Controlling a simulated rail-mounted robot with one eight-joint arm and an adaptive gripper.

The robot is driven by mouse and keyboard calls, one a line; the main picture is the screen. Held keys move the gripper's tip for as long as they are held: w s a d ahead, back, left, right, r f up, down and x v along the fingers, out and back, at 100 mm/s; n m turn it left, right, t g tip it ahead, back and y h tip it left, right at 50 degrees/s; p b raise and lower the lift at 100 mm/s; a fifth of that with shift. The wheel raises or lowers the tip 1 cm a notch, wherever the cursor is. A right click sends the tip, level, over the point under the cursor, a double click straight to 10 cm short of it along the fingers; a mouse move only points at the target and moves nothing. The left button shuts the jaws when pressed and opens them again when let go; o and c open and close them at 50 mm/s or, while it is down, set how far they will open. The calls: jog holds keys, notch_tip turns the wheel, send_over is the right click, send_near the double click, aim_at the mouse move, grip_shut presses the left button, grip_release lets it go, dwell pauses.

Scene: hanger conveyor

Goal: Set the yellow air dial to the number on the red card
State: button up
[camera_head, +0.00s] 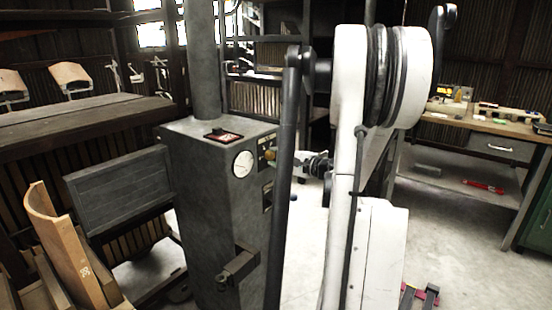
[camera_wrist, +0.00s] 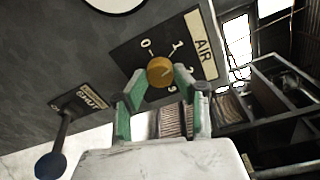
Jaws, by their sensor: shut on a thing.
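The yellow air dial (camera_wrist: 160,71) sits on a black plate (camera_wrist: 135,52) labelled AIR, with the numbers 0 and 1 readable and others partly hidden. My gripper (camera_wrist: 161,78) is shut on the dial, with a green-padded finger at each side. A dark mark shows on the dial's face, but I cannot tell which number it points to. In the head view the dial (camera_head: 270,155) is small, on the side of the grey cabinet (camera_head: 215,200), with my gripper (camera_head: 276,158) at it. The red card (camera_head: 222,135) lies on the cabinet top; its number is unreadable.
A lever with a dark round knob (camera_wrist: 50,166) stands out beside a SHUT plate (camera_wrist: 88,98). A workbench (camera_head: 480,125) stands at the right, a wooden bench (camera_head: 85,120) at the left.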

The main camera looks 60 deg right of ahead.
jog(key=m, duration=0.8)
jog(key=shift+y, duration=0.3)
jog(key=shift+m, duration=0.4)
jog(key=o, duration=1.1)
jog(key=shift+o, duration=0.2)
jog(key=s, duration=1.2)
jog(key=shift+a+r, duration=0.15)
jog(key=shift+r, duration=0.15)
jog(key=shift+a, duration=0.1)
